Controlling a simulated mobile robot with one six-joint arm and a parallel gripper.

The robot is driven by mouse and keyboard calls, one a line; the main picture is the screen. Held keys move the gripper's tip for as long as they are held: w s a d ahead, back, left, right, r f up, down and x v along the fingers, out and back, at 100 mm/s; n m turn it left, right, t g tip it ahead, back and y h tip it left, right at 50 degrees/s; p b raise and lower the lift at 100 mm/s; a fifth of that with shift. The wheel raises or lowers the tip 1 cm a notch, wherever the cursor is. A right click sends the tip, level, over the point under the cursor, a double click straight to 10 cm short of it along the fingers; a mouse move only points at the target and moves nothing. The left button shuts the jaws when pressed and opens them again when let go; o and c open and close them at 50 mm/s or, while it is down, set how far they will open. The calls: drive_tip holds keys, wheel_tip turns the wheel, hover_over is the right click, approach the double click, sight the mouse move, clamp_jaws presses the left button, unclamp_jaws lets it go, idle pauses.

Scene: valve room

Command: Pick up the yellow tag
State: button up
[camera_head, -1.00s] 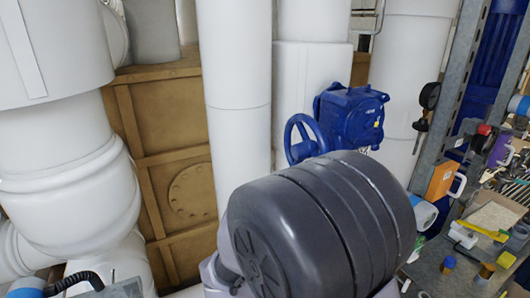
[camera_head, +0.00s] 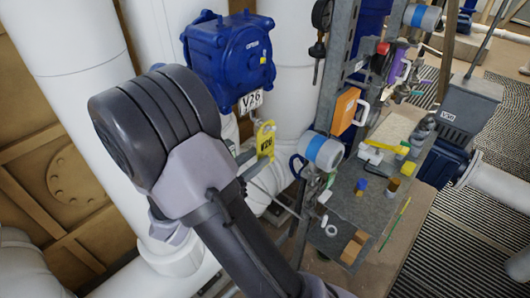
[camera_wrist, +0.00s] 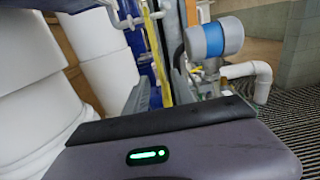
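The yellow tag (camera_head: 265,139), marked V26, hangs below the blue valve actuator (camera_head: 231,52) in the head view, just under a white V26 label (camera_head: 250,101). A narrow yellow strip (camera_wrist: 162,62) in the wrist view may be this tag seen nearly edge-on. My arm stands left of and in front of the tag in the head view. Part of my wrist with a green light fills the bottom of the wrist view.
White pipes (camera_head: 75,60) stand at left. Grated floor lies at right.

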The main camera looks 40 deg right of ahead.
sight(267, 152)
drive_tip(key=d, duration=0.4)
drive_tip(key=shift+d+f+b, duration=0.2)
drive_tip(key=shift+d+b, duration=0.05)
drive_tip(key=shift+b, duration=0.1)
drive_tip(key=shift+a+r, duration=0.1)
clamp_jaws()
